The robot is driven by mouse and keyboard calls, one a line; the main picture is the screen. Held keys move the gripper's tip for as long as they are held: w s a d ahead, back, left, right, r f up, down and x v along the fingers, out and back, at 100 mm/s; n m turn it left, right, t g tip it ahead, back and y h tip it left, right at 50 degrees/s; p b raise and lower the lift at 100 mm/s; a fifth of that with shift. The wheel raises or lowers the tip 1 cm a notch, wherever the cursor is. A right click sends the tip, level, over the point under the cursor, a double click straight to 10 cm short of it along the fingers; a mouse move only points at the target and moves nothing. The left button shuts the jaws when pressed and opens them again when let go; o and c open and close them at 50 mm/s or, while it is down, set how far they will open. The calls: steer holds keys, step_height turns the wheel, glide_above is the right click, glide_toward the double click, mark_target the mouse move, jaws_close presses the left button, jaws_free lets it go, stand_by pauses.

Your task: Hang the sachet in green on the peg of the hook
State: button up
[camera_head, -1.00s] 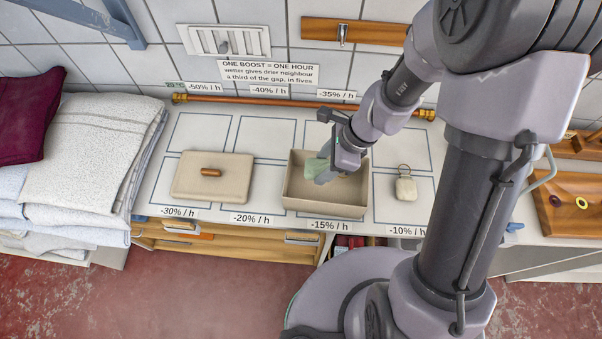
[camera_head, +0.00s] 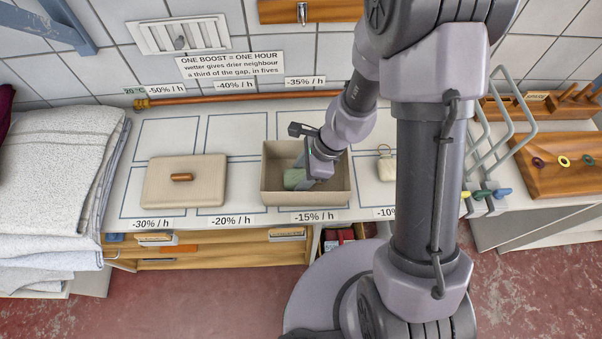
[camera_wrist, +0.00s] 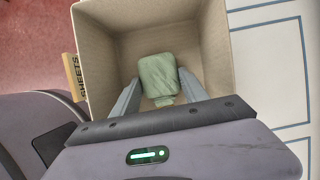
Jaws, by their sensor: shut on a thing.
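The green sachet (camera_head: 294,178) is inside the open beige box (camera_head: 268,195) on the counter. In the wrist view, my gripper (camera_wrist: 158,90) is shut on the sachet (camera_wrist: 157,70), with one finger on each side of it. In the head view, my gripper (camera_head: 305,178) reaches into the box and covers part of the sachet. I cannot tell whether the sachet touches the box floor. A metal hook (camera_head: 302,13) on a wooden wall board (camera_head: 335,10) shows at the top edge; its peg is not clear.
A lidded beige box (camera_head: 183,190) stands to the left. A cream sachet with a ring (camera_head: 386,168) lies to the right. A copper pipe (camera_head: 225,97) runs along the counter's back. Folded linens (camera_head: 55,170) are at far left. A wire rack (camera_head: 500,120) and wooden peg board (camera_head: 560,170) stand right.

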steer(key=o, duration=0.9)
steer(key=shift+f, duration=0.2)
steer(key=o, duration=0.4)
steer(key=shift+r, duration=0.1)
